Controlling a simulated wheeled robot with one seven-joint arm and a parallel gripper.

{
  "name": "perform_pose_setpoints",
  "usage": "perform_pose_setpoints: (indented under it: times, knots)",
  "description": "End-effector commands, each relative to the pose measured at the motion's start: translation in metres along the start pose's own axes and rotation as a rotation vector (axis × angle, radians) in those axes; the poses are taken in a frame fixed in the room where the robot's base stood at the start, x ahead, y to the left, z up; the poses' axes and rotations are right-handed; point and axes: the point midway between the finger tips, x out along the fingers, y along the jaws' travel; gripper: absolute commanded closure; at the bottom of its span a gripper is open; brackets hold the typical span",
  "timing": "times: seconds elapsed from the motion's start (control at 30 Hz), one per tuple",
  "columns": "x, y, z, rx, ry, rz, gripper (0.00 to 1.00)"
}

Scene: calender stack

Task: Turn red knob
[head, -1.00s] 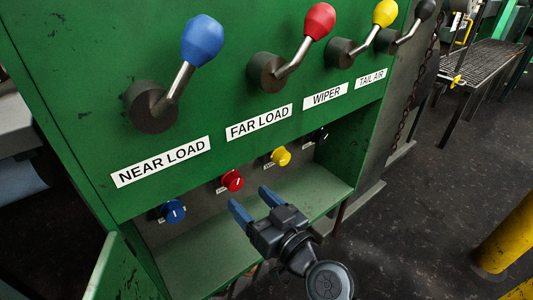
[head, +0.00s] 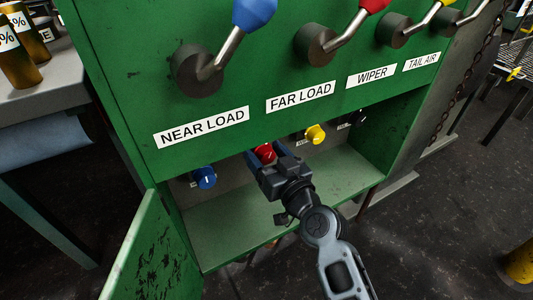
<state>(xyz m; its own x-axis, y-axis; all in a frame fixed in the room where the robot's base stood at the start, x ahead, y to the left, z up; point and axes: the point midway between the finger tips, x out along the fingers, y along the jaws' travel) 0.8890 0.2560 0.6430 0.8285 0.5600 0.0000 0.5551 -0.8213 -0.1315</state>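The red knob (head: 265,153) is on the back wall of the recess in the green cabinet, below the FAR LOAD label (head: 300,96). Its upper part shows; my gripper hides the rest. My gripper (head: 264,158) is in front of the red knob, with one blue finger to the left of it and the other to the right. The fingers look apart. Whether they touch the knob cannot be told from this view.
A blue knob (head: 204,177) is to the left, a yellow knob (head: 316,134) and a black knob (head: 360,116) to the right. Levers with coloured handles stick out above. An open green door (head: 148,250) stands at the lower left. The recess floor (head: 235,222) is clear.

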Motion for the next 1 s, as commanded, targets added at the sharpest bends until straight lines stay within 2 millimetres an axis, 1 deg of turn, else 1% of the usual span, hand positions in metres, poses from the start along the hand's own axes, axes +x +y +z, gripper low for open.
perform_pose_setpoints:
  times: [0.03, 0.07, 0.5, 0.57, 0.83, 1.0]
  knots:
    - [-0.0001, 0.0001, 0.0000, 0.000, 0.000, 0.000, 0.36]
    - [-0.0002, 0.0001, 0.0000, 0.000, 0.000, 0.000, 0.39]
    - [-0.0003, 0.0002, 0.0000, 0.000, 0.000, 0.000, 0.81]
    - [-0.0003, 0.0002, 0.0000, 0.000, 0.000, 0.000, 0.85]
    - [-0.0004, 0.0008, 0.0007, 0.072, 0.000, 0.000, 0.86]
    - [-0.0004, 0.0008, -0.0001, 0.081, 0.000, 0.001, 0.86]
